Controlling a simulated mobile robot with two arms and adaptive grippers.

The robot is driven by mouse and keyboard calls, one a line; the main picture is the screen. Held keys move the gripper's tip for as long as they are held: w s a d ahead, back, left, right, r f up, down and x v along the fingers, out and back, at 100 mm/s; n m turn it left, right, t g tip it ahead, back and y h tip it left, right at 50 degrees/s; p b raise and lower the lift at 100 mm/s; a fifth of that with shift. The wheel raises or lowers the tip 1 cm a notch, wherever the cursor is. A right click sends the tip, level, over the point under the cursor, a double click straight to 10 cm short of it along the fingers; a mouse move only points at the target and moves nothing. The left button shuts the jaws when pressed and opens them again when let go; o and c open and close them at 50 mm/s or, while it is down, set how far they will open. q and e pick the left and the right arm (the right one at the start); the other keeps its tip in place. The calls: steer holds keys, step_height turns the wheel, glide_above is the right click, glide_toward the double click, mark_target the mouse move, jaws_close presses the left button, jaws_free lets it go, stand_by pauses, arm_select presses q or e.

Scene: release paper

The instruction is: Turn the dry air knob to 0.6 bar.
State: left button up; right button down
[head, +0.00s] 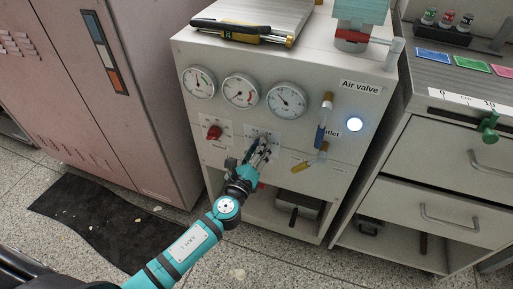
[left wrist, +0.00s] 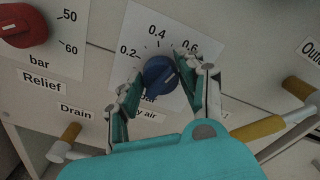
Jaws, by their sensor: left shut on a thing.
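The blue dry air knob (left wrist: 160,76) sits on a white scale plate (left wrist: 152,28) marked 0.2, 0.4 and 0.6. My left gripper (left wrist: 158,82) has one finger on each side of the knob and is shut on it. I cannot read for certain which mark the knob points at. In the head view my left gripper (head: 264,146) reaches up to the front panel of the white cabinet (head: 330,160) and mostly hides the knob. Three round gauges sit above; the right one (head: 286,101) is nearest above the gripper. My right gripper is not in view.
A red relief knob (head: 214,132) is left of the gripper. Yellow-handled valves (head: 309,160) stick out on the right, near a lit white button (head: 355,124). Tools (head: 243,31) lie on top. A pink cabinet (head: 110,90) stands left, grey drawers (head: 440,190) right.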

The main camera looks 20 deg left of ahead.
arm_select(q)
steer(key=shift+s+f+m, duration=0.1)
steer(key=shift+f+m, duration=0.05)
steer(key=shift+m, duration=0.75)
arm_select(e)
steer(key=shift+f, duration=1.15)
arm_select(q)
steer(key=o, duration=1.1)
steer(key=shift+o, duration=0.2)
steer(key=s, duration=1.2)
steer(key=shift+a, duration=0.15)
